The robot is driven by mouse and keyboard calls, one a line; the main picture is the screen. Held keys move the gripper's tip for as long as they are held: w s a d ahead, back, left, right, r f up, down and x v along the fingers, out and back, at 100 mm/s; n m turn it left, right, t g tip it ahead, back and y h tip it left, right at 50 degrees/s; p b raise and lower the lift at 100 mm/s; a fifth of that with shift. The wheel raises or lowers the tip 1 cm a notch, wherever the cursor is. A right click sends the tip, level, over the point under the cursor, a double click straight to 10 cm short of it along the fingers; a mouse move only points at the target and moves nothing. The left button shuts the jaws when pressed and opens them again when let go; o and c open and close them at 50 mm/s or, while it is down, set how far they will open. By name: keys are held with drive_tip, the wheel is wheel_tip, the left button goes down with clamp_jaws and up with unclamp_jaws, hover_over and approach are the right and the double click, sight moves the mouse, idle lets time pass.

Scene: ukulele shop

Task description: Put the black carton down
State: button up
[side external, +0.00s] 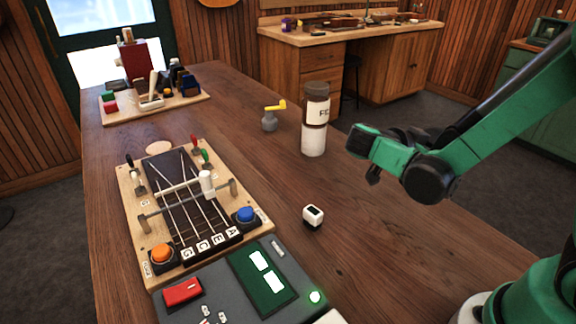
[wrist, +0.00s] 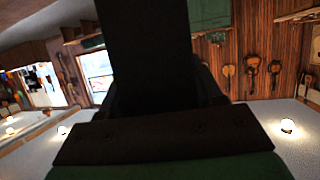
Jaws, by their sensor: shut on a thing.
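In the side view I cannot make out the carton apart from the dark parts of my gripper.
The bench (side external: 400,235) is bare below and right of my gripper. A brown-and-white bottle (side external: 314,130) stands just left, with a grey-and-yellow item (side external: 271,117) behind. A small white-and-black block (side external: 313,216) lies nearer. A stringed board (side external: 190,205) and dark panel (side external: 215,285) occupy the left.

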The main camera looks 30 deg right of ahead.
drive_tip(key=shift+s+r+m+g+y, duration=0.2)
drive_tip(key=shift+s+m+g, duration=0.1)
drive_tip(key=shift+m+g, duration=0.25)
drive_tip(key=shift+s+r+m+g+y, duration=0.2)
drive_tip(key=shift+s+m+g, duration=0.1)
drive_tip(key=shift+m+g, duration=0.2)
drive_tip(key=shift+s+f+g, duration=0.1)
drive_tip(key=shift+f+g, duration=0.05)
drive_tip(key=shift+g, duration=0.2)
drive_tip(key=shift+f, duration=3.2)
drive_tip(key=o, duration=1.4)
drive_tip(key=shift+o, duration=0.2)
